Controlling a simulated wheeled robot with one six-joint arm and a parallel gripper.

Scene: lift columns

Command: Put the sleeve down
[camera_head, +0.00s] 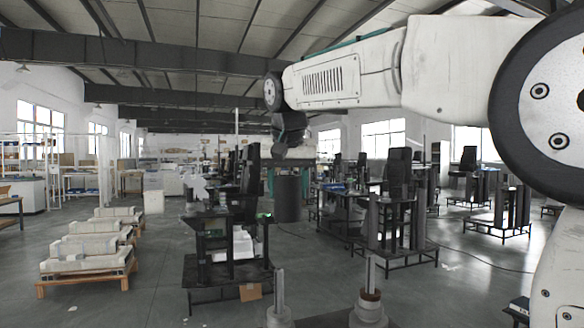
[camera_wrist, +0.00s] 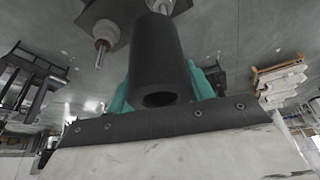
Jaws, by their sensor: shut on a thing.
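The sleeve (camera_head: 288,199) is a dark grey hollow cylinder, hanging upright below my gripper (camera_head: 288,180) in the head view. In the wrist view the sleeve (camera_wrist: 157,60) shows its round open end toward the camera. The green fingers of my gripper (camera_wrist: 160,88) press on it from both sides, so the gripper is shut on it. In the head view two grey columns with bright rods, a left one (camera_head: 279,312) and a right one (camera_head: 368,308), stand at the bottom edge, apart from the sleeve. What lies directly under the sleeve is unclear.
A dark workbench (camera_head: 228,268) with equipment stands left of centre. Pale castings on wooden pallets (camera_head: 84,283) lie at the left. More dark tables with columns (camera_head: 396,225) stand at the right. Grey floor (camera_head: 150,295) is open between the pallets and the bench.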

